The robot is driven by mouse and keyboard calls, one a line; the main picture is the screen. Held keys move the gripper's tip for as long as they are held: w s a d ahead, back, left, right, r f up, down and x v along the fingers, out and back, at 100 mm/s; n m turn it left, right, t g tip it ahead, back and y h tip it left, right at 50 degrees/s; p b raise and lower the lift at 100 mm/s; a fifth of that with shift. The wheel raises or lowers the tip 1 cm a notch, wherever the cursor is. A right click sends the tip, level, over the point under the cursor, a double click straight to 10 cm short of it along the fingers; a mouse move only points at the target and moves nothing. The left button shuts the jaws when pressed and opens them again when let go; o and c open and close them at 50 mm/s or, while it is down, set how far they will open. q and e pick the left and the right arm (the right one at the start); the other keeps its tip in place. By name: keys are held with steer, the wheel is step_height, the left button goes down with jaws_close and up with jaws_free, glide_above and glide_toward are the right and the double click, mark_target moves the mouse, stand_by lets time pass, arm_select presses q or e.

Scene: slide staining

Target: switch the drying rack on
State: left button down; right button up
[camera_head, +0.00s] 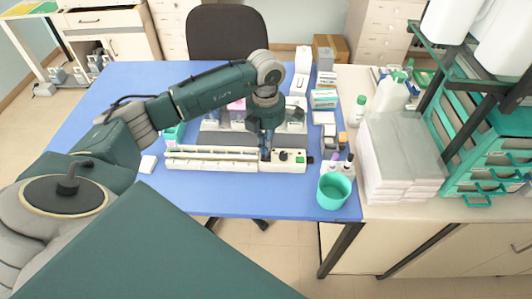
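The drying rack (212,163) appears to be the long, low white unit with slots on the blue table. Its right end is a control panel (291,167) with a dark knob and small buttons, and a green part shows at its right edge. My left gripper (266,154) points down over the rack, just left of the knob. Its fingers hide part of the panel, and I cannot tell whether they touch it. The fingers look close together, but their gap is not clear. My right gripper is not in view.
A grey tray (211,138) with containers stands behind the rack. A teal cup (334,190) and small bottles stand to the right, near the front edge of the blue table (110,90). Stacked white packs (385,165) lie on the side counter. The table's left part is mostly clear.

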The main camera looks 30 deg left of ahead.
arm_select(q)
steer(key=shift+f+b, duration=0.55)
steer(key=shift+f, duration=0.15)
stand_by(0.5)
steer(key=shift+s+f+b, duration=0.1)
steer(key=shift+f+b, duration=0.35)
steer(key=shift+f, duration=0.05)
steer(key=shift+r+p, duration=0.6)
steer(key=shift+r, duration=0.2)
steer(key=shift+r+p, duration=1.5)
steer(key=shift+r, duration=1.25)
